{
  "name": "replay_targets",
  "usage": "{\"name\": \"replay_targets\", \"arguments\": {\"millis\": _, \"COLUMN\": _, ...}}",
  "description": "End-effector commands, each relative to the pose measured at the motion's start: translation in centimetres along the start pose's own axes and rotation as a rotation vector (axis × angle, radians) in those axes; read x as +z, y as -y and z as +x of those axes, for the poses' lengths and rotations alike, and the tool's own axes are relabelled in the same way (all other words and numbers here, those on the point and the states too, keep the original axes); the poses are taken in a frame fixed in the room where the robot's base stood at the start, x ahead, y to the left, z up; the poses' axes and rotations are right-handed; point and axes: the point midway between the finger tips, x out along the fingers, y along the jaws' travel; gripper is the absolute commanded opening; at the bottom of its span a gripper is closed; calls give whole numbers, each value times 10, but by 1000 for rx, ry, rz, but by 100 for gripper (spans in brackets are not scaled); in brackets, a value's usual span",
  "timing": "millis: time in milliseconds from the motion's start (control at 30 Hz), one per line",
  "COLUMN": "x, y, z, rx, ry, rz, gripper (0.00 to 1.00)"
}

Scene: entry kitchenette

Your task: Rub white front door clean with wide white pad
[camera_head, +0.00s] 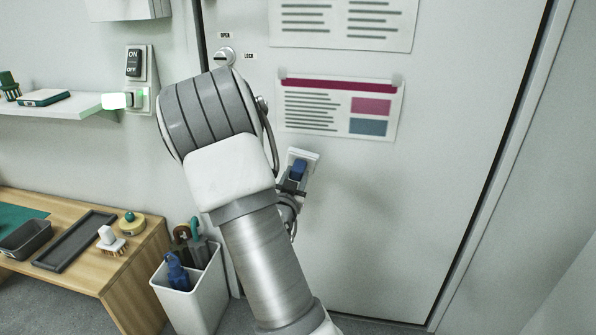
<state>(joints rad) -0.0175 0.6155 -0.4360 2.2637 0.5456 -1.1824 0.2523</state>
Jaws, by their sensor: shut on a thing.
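The white front door (420,215) fills the middle and right of the view, with printed sheets on its upper part. My gripper (297,182) is shut on the wide white pad (303,155), which has a blue grip (298,170). The pad is at the door's surface, just below the lower sheet with the red band (340,108). I cannot tell whether it touches the door. My arm hides the door's left part and some of the gripper.
A wooden bench (135,262) at lower left bears trays and a small white brush (110,240). A white bin (190,300) with tools stands beside it. A wall shelf (70,104) and a switch plate (150,62) are at left. The door right of my gripper is clear.

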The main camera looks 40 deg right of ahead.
Motion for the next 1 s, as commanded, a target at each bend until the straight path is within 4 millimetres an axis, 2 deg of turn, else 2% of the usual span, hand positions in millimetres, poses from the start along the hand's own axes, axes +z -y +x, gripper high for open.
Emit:
{"name": "replay_targets", "arguments": {"millis": 233, "x": 0, "y": 0, "z": -19, "rx": -1, "ry": 0, "rz": 0, "gripper": 0}}
{"name": "replay_targets", "arguments": {"millis": 667, "x": 0, "y": 0, "z": -24, "rx": -1, "ry": -1, "rz": 1, "gripper": 0}}
{"name": "replay_targets", "arguments": {"millis": 1000, "x": 0, "y": 0, "z": -50, "rx": -1, "ry": -1, "rz": 1, "gripper": 0}}
